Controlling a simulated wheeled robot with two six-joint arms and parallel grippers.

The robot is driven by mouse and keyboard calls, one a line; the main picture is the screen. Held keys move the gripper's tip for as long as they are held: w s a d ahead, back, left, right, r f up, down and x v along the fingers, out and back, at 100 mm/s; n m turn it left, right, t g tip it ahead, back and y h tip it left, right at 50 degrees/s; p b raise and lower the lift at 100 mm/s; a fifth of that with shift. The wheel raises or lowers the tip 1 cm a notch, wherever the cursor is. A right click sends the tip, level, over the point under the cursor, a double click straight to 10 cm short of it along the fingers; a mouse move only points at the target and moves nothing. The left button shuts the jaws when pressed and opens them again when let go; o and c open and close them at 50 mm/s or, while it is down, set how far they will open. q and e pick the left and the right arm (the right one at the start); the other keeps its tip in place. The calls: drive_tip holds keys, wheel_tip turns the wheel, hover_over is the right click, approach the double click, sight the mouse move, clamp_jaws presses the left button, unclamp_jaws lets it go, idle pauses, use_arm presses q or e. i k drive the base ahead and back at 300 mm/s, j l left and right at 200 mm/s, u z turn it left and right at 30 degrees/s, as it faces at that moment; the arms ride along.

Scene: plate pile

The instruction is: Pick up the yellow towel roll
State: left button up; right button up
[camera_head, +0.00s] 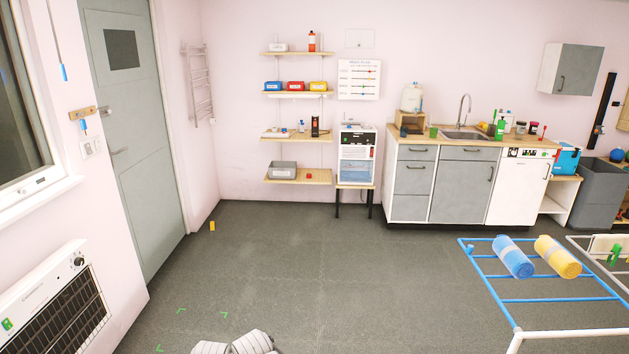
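The yellow towel roll (558,257) lies on its side on the blue bars of a drying rack (560,300) at the lower right. It has a paler band around its middle. A blue towel roll (512,257) with a pale band lies just left of it on the same rack, with a small gap between them. Neither of my grippers is in view.
Grey floor is open across the middle. A counter with a sink (468,136) stands along the back wall, and a grey bin (600,193) is at the right. A heater (60,305) is at the lower left. A pale ribbed shape at the bottom edge is unclear.

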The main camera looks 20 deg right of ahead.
sight(553, 254)
drive_tip(key=i+z, duration=0.15)
drive_tip(key=z, duration=0.25)
drive_tip(key=i+z, duration=0.15)
drive_tip(key=z, duration=0.25)
drive_tip(key=i+z, duration=0.15)
drive_tip(key=z, duration=0.3)
drive_tip(key=i+j+z, duration=0.1)
drive_tip(key=z, duration=0.3)
drive_tip(key=i+j+z, duration=0.1)
drive_tip(key=z, duration=0.3)
drive_tip(key=i+j+z, duration=0.1)
drive_tip(key=z, duration=0.4)
drive_tip(key=i+j+z, duration=0.15)
drive_tip(key=z, duration=0.3)
drive_tip(key=i+j+z, duration=0.2)
drive_tip(key=z, duration=0.3)
drive_tip(key=i+j+z, duration=0.1)
drive_tip(key=j+z, duration=0.15)
drive_tip(key=z, duration=0.25)
